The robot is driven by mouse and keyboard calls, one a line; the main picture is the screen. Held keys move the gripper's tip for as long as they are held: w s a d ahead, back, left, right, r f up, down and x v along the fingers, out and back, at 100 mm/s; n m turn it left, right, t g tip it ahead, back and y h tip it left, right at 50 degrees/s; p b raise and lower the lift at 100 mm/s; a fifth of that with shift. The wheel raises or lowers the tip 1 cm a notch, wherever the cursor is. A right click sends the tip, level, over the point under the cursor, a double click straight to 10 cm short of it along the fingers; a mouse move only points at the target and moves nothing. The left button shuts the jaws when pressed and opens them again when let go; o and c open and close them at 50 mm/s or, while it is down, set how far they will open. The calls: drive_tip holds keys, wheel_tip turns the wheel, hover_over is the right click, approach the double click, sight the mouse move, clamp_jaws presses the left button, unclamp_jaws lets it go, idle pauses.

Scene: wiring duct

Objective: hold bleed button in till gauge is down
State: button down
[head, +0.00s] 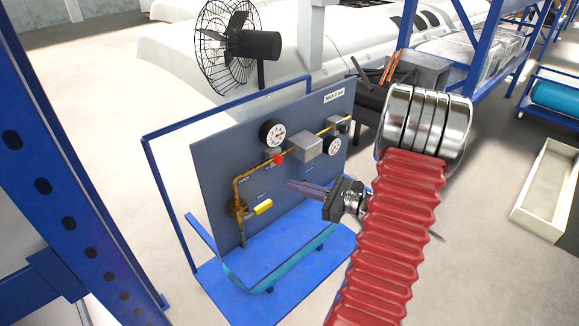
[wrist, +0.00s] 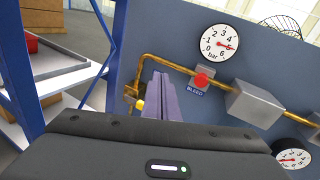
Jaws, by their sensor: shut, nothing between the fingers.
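The red bleed button (head: 278,160) sits on the panel (head: 215,160) below the left gauge (head: 273,133). In the wrist view the button (wrist: 201,80) stands out above a BLEED label, and the left gauge (wrist: 220,43) has its red needle pointing right, near the 5. My gripper (head: 291,184) is shut and empty, its purple fingers in front of the panel, below and slightly right of the button in the head view. In the wrist view the fingers (wrist: 162,78) are left of the button and appear apart from it.
A brass pipe (wrist: 182,67) runs across the panel through a grey block (head: 305,146) to a second gauge (head: 332,145). A yellow valve handle (head: 263,207) sticks out lower left. The blue stand frame (head: 160,190) surrounds the panel; a blue upright (head: 70,160) is at left.

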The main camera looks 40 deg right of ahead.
sight(281, 161)
drive_tip(key=s+d+f+m+t+h, duration=0.2)
drive_tip(key=s+d+f+m+h, duration=0.1)
drive_tip(key=d, duration=0.5)
drive_tip(key=shift+s+m+h, duration=0.15)
drive_tip(key=shift+m+h, duration=0.35)
drive_tip(key=shift+m, duration=0.2)
drive_tip(key=w, duration=0.4)
drive_tip(key=w+a, duration=0.1)
drive_tip(key=w, duration=0.4)
drive_tip(key=w+a+r, duration=0.1)
drive_tip(key=w, duration=0.4)
